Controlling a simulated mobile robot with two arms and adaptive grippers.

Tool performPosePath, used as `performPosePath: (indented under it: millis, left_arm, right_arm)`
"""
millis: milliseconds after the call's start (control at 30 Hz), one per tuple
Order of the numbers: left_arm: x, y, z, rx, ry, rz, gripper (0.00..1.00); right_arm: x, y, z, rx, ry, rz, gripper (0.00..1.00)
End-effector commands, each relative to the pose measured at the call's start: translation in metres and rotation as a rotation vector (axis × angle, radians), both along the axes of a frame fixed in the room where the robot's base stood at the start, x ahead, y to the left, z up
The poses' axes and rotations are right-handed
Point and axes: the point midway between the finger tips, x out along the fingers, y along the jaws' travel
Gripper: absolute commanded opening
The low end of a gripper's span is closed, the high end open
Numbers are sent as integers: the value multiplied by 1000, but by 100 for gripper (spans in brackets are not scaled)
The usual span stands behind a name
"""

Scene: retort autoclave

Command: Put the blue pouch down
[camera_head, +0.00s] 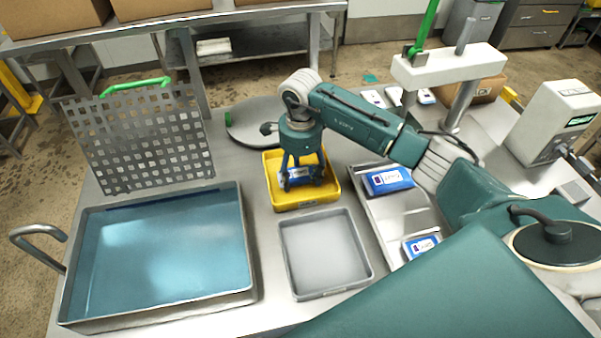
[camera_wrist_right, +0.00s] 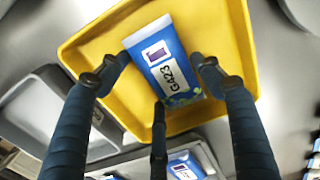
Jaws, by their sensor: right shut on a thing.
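My right gripper (camera_head: 301,178) reaches down into the yellow tray (camera_head: 277,205) with its fingers shut around a blue and white pouch (camera_head: 288,174). In the right wrist view the pouch (camera_wrist_right: 165,62) reads G423, and its label faces up between the dark fingers of the gripper (camera_wrist_right: 158,85). The pouch is over the floor of the yellow tray (camera_wrist_right: 232,20), within its walls. I cannot tell whether it touches the floor. The fingers hide part of it in the head view. My left gripper is out of view.
An empty grey tray (camera_head: 287,281) stands in front of the yellow one. A metal tray (camera_head: 409,210) at right holds blue pouches (camera_head: 390,181). A water-filled basin (camera_head: 250,292) and a perforated plate (camera_head: 141,138) are at left. A round lid (camera_head: 255,127) lies behind.

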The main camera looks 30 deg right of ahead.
Motion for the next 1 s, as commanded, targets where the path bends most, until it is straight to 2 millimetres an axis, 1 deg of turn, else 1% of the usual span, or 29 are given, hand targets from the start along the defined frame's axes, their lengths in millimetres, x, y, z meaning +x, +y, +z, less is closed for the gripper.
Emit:
performPosePath:
  millis: [33,100,367,467,533,667,900,1000]
  left_arm:
    - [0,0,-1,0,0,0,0]
    - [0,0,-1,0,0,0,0]
    - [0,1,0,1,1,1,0]
    - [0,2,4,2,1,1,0]
    - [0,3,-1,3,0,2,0]
    - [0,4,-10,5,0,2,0]
    - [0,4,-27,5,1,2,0]
    - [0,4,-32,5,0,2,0]
  right_arm:
    - [0,0,-1,0,0,0,71]
    - [0,0,0,0,0,0,84]
    - [0,0,0,0,0,0,84]
    - [0,0,4,0,0,0,84]
    - [1,0,8,0,-4,0,84]
    - [2,-1,30,-2,-7,0,84]
    - [2,-1,83,-1,-8,-1,84]
    - [1,-1,100,-1,-5,0,84]
